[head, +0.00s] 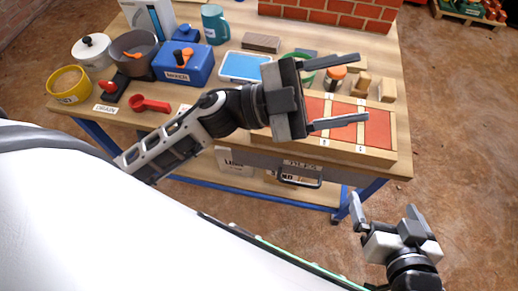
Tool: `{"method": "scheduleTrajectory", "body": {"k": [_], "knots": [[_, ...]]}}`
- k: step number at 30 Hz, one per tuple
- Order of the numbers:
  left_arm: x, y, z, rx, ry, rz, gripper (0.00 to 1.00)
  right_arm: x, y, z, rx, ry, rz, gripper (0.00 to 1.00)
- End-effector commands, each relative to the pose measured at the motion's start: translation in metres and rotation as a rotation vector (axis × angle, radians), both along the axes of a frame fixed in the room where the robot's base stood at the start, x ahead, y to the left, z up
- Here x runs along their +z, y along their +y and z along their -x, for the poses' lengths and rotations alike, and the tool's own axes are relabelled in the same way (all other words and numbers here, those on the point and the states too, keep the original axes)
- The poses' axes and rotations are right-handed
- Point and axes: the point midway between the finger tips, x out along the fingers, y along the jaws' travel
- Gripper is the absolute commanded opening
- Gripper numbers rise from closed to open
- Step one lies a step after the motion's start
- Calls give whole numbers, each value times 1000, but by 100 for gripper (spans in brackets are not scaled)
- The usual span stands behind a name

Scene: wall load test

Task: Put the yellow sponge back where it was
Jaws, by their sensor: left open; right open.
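I cannot make out a yellow sponge in the head view; my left arm and gripper hide part of the bench. My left gripper (360,90) is open and empty, above the right part of the workbench (215,112). Its fingers point right, over a wooden tray with red-floored sections (376,128). My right gripper (384,212) is open and empty, low at the right, in front of the bench and clear of it.
On the bench's left stand a yellow tub (70,86), pots, a red scoop (150,104) and a blue box (183,66). A teal mug (215,24) and brick wall (330,13) are at the back.

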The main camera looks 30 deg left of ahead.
Motion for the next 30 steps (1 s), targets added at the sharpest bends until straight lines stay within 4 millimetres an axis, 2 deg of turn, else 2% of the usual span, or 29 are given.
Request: {"method": "scheduleTrajectory", "body": {"k": [1, 2, 3, 5, 6, 9, 13, 17, 24, 26, 30], "knots": [[-4, 20, -12, 174, 127, 126, 61, 0, 1, 0, 0, 0, -1, 100], [-11, 33, -19, 277, 207, 176, 61, 0, 1, 0, 1, 0, -2, 100], [-27, 52, -26, 407, 326, 220, 61, 0, 1, 0, 1, 0, -2, 100], [-61, 75, -27, 568, 520, 243, 61, 0, 1, 0, 2, 1, -3, 100], [-86, 86, -22, 649, 649, 237, 61, 0, 1, 0, 2, 1, -3, 100], [-142, 100, 5, 763, 933, 178, 61, 0, 2, 0, 1, 0, -4, 100], [-181, 100, 38, 791, 1158, 104, 61, 0, 2, 0, 0, 1, -6, 100], [-192, 99, 51, 787, 1229, 75, 61, 0, 2, 0, 0, 1, -6, 100], [-192, 98, 50, 786, 1229, 72, 61, 1, 2, -1, 1, 0, -5, 100], [-186, 99, 50, 788, 1230, 71, 61, 9, 2, -1, 0, 1, -4, 100], [-160, 102, 51, 804, 1244, 57, 61, 35, -2, -2, -8, 18, 10, 100]]}}
